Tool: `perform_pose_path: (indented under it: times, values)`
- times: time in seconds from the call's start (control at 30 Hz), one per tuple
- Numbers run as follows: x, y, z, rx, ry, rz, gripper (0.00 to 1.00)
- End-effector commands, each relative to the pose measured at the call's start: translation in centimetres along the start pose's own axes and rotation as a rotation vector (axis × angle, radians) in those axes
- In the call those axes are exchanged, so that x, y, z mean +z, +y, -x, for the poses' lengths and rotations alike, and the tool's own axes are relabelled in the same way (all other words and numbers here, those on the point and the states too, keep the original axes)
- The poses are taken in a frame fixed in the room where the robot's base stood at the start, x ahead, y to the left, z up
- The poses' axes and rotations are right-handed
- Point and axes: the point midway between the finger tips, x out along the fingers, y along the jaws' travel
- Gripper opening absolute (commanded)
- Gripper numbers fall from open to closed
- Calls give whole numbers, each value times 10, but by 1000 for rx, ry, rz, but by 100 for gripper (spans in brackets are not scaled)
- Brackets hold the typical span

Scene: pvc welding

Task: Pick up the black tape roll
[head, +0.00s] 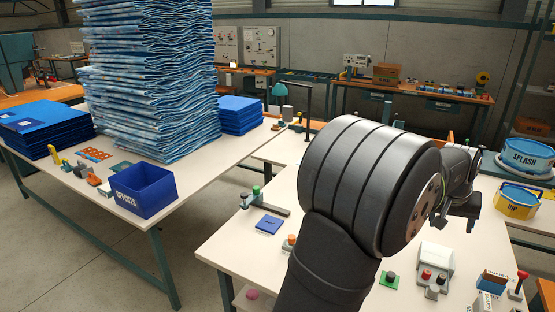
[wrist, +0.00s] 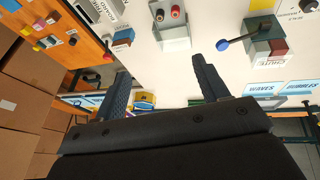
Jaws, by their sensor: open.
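I cannot pick out a black tape roll with certainty in either view. A small dark round piece sits on a green base (head: 390,278) on the near table in the head view; I cannot tell whether it is a roll or a knob. My gripper (head: 469,222) is at the right over the table, partly behind my own arm. In the wrist view my gripper (wrist: 160,65) has its two dark fingers wide apart with nothing between them. My arm hides the middle of the table in the head view.
A grey box with red and black knobs (wrist: 173,38) stands beyond the fingers. A blue-knobbed lever (wrist: 223,45) stands to the right. Cardboard boxes (wrist: 25,110) fill the left.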

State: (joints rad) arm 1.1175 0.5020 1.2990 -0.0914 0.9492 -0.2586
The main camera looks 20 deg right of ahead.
Motion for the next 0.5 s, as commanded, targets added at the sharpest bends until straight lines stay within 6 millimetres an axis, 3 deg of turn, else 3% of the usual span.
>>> perform_pose_path:
  times: [0.03,0.17,0.4,0.5]
  values:
    - [0,0,0,0,0,0,57]
    - [0,0,0,0,0,0,31]
    - [0,0,0,0,0,0,31]
    - [-1,0,-10,2,-2,-12,31]
